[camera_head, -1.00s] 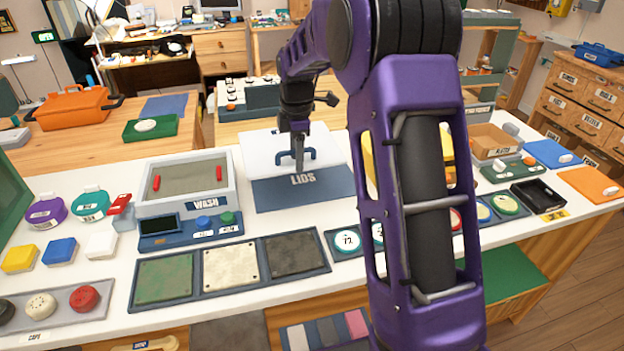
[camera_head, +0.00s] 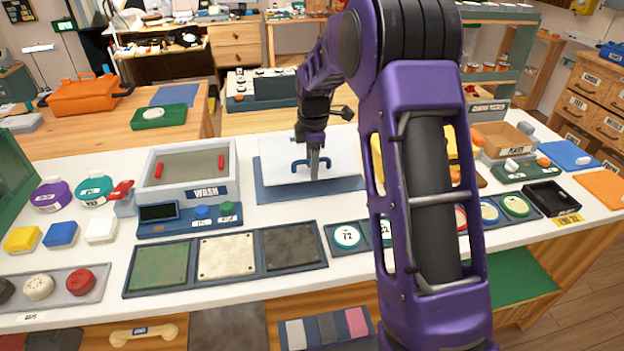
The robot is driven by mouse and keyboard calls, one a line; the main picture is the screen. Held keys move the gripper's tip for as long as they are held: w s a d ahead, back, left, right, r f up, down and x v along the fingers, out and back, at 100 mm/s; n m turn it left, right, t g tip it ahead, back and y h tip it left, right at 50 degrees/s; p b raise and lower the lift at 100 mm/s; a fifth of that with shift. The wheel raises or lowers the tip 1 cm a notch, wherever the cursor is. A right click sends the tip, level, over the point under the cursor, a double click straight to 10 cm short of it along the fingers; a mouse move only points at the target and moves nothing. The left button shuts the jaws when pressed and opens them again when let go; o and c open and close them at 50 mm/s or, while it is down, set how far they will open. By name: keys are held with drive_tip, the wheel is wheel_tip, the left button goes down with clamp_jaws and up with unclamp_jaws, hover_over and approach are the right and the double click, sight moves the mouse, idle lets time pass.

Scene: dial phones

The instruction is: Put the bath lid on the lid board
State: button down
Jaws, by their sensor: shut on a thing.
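The bath lid (camera_head: 281,173) is a flat white panel with a blue handle. It covers most of the blue lid board (camera_head: 305,194), whose left and front edges still show. I cannot tell whether the lid touches the board or is slightly above it. My gripper (camera_head: 314,176) points down and is shut on the lid's blue handle, near its right part. The lid's right side is partly hidden by my purple arm. The wash bath (camera_head: 185,170) stands uncovered to the left, with red handles inside.
Round numbered discs (camera_head: 347,237) are to the right. A black open tray (camera_head: 552,198) and a brown box (camera_head: 503,139) stand farther right.

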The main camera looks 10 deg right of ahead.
wheel_tip(320, 180, down, 4)
drive_tip(key=shift+f+b, duration=0.25)
drive_tip(key=shift+b, duration=0.1)
drive_tip(key=shift+c, duration=1.4)
unclamp_jaws()
wheel_tip(320, 180, up, 12)
drive_tip(key=s+p, duration=0.1)
drive_tip(key=shift+p, duration=0.35)
